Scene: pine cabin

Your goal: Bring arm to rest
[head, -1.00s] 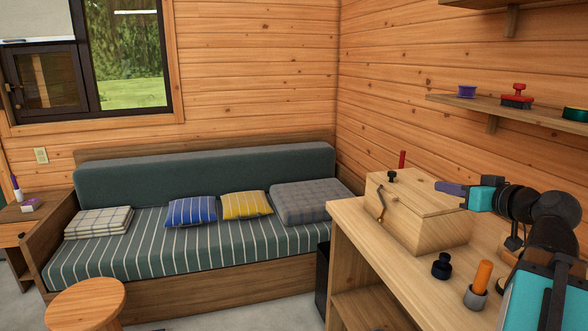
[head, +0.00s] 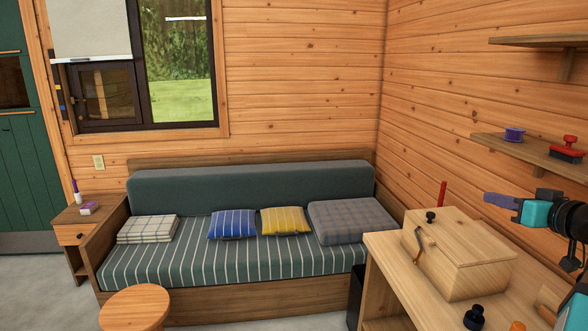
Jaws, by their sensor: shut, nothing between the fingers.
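My gripper (head: 490,199) shows at the right edge of the head view, with purple fingers and a teal body. It is shut and empty. It is in front of the wood wall, above and to the right of the wooden box (head: 462,268), and appears clear of it. The rest of my arm runs off the right edge of the picture.
The box stands on a wooden bench (head: 385,248) with a black knob-like item (head: 474,317) near it. A wall shelf (head: 530,154) holds a red-handled item (head: 567,147) and a purple spool (head: 514,134). A sofa (head: 235,265) and round stool (head: 135,309) are left.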

